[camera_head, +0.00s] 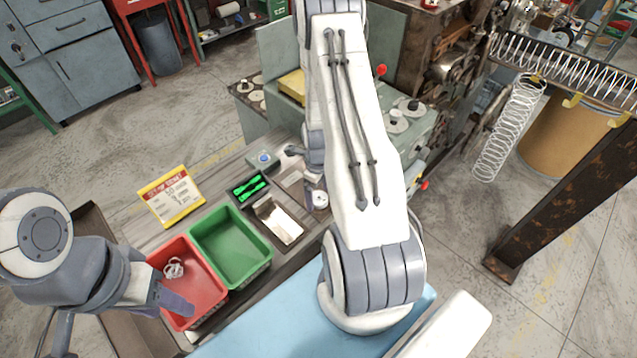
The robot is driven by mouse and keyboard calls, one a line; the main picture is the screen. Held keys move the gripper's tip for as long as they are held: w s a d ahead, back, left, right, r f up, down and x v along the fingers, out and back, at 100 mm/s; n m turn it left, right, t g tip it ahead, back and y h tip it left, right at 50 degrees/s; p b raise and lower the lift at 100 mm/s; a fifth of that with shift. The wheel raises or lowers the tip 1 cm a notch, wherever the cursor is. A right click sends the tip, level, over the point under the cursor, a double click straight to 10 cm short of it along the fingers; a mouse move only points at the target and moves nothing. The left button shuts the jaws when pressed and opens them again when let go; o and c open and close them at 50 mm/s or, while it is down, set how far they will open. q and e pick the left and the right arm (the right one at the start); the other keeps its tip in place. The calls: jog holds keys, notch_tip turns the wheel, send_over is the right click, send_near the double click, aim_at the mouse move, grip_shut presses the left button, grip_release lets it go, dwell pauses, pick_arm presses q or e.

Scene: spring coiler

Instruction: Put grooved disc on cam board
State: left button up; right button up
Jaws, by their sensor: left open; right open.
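Several pale round discs (257,79) lie on a dark board at the left of the green-grey machine, which may be the cam board (240,89). More pale discs with dark knobs (397,121) sit on the machine's right top. I cannot tell which of these is the grooved disc, as grooves are too small to see. My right gripper (305,172) is open, low over the bench beside the blue-button box, and partly hidden behind my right arm. A small pale round piece (320,199) shows near it. My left gripper (176,299) is open over the red bin.
The red bin (184,252) holds a small white coiled piece. The green bin (231,240) looks empty. Springs hang at the right.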

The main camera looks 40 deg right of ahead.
aim_at(318, 196)
notch_tip(318, 196, up, 12)
jog(key=b, duration=0.3)
jog(key=s+a+r+n, duration=0.1)
jog(key=a+r+n, duration=0.3)
jog(key=a+n, duration=0.6)
jog(key=s+a+r+n, duration=0.1)
jog(key=a+r+n, duration=0.3)
jog(key=a+n, duration=0.55)
jog(key=s+a+r+n, duration=0.2)
jog(key=s+a+n, duration=0.3)
jog(key=n, duration=0.5)
jog(key=s+a+r+n+y, duration=0.1)
jog(key=s+a+r+n, duration=0.1)
jog(key=s+a+n, duration=0.4)
jog(key=s+n, duration=0.3)
jog(key=n, duration=0.1)
jog(key=shift+s+a+r, duration=0.15)
jog(key=shift+r, duration=0.2)
jog(key=shift+n, duration=0.25)
notch_tip(318, 196, down, 6)
jog(key=b, duration=0.5)
jog(key=shift+r+b, duration=0.2)
jog(key=shift+b, duration=0.15)
